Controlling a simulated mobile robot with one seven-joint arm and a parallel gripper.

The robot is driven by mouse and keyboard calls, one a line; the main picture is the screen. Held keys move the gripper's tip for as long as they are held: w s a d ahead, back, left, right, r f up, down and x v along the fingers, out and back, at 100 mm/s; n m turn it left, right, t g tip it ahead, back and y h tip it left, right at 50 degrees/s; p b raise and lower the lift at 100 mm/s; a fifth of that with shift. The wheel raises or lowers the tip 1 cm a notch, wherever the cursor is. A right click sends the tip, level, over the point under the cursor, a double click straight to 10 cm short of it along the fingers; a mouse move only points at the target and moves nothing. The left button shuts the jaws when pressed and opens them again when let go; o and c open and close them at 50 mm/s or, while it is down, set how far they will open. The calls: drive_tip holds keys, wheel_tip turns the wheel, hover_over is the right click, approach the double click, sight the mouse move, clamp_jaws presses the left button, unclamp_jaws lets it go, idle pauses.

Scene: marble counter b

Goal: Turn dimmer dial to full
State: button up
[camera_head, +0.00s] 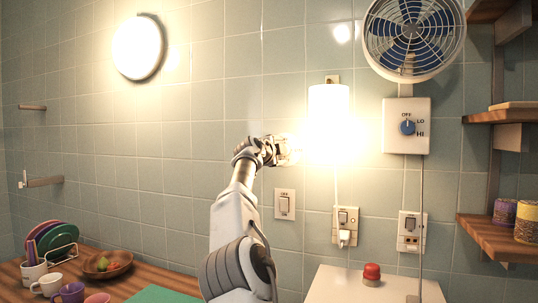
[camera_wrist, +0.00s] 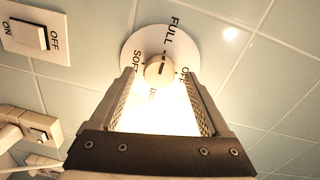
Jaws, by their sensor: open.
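The dimmer dial (camera_wrist: 159,71) is a pale round knob on a white round plate (camera_wrist: 139,46) on the tiled wall. FULL is printed at the plate's top and SOFT at its left; other lettering is partly lost in glare. A dark mark on the knob's face runs roughly up and down in the wrist view. My gripper (camera_wrist: 159,77) is open, with one finger on either side of the knob in the picture; contact cannot be told. In the head view my gripper (camera_head: 270,150) is at the wall and mostly hides the dial.
A bright glowing lamp (camera_head: 328,108) is on the wall just right of my gripper. An OFF/ON switch (camera_head: 285,204) is below it. A fan (camera_head: 413,33) with its OFF/LO/HI knob (camera_head: 407,127) and wooden shelves (camera_head: 490,228) are at right.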

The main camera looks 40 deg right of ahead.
drive_tip(key=b+v, duration=0.8)
drive_tip(key=v, duration=0.8)
drive_tip(key=shift+s+a, duration=0.2)
